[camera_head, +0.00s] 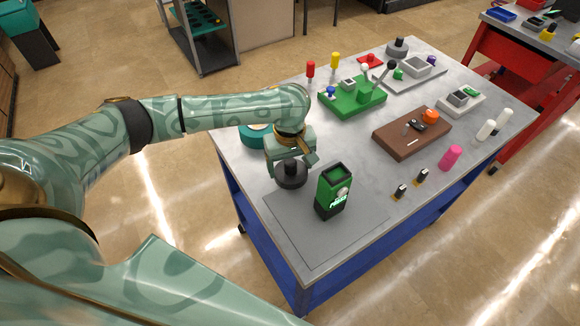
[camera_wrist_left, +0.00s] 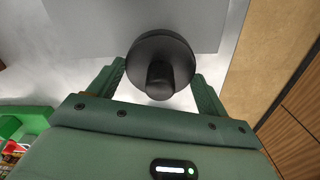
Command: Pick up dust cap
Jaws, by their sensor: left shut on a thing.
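The dust cap (camera_head: 291,178) is a black round disc with a knob at the front left of the grey workbench top. It fills the upper middle of the left wrist view (camera_wrist_left: 158,48), its knob pointing toward my palm. My left gripper (camera_head: 290,161) is shut on the dust cap, with one green finger on each side of the knob. The finger contact is partly hidden in both views. The cap is at or just over the bench surface; I cannot tell whether it touches. My right gripper is not in view.
A teal round item (camera_head: 252,137) lies behind my gripper. A brown block (camera_head: 404,142) and green fixture (camera_head: 352,103) stand farther back.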

